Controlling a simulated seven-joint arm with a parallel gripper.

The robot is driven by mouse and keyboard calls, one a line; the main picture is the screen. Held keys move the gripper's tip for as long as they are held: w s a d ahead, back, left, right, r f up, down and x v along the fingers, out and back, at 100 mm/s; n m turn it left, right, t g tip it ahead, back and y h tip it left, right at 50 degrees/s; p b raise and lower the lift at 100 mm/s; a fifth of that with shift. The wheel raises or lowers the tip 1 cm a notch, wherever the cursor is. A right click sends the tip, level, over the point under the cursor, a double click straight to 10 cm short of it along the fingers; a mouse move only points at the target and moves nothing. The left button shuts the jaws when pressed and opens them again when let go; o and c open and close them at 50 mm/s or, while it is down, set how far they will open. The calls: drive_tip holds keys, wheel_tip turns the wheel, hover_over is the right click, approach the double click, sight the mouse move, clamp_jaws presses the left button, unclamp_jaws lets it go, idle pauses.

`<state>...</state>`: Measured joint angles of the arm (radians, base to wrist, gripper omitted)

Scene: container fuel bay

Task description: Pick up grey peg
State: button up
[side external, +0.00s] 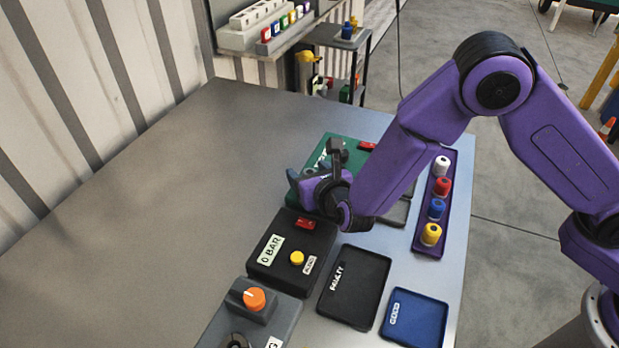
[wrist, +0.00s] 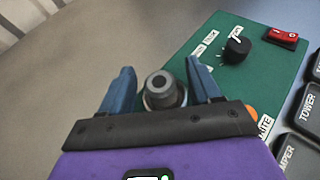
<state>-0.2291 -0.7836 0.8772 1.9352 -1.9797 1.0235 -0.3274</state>
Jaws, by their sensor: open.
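In the wrist view, the grey peg (wrist: 161,92) shows end-on as a round grey top with a dark centre. It sits between the two blue fingers of my gripper (wrist: 159,72), with a visible gap on each side. My gripper is open, and the peg's lower part is hidden by the gripper body. In the side external view, my gripper (side external: 306,178) is low at the left edge of the green panel (side external: 325,145). I cannot make out the peg there.
The green panel (wrist: 262,75) carries a black knob (wrist: 236,46) and a red switch (wrist: 282,37). A purple rack (side external: 430,248) holds white, red, blue and yellow pegs. A black box (side external: 270,268), a black tray (side external: 350,310) and a blue tray (side external: 412,325) stand nearby. The table's left is clear.

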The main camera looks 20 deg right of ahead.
drive_tip(key=c, duration=1.1)
drive_tip(key=shift+r, duration=0.1)
drive_tip(key=shift+c, duration=0.2)
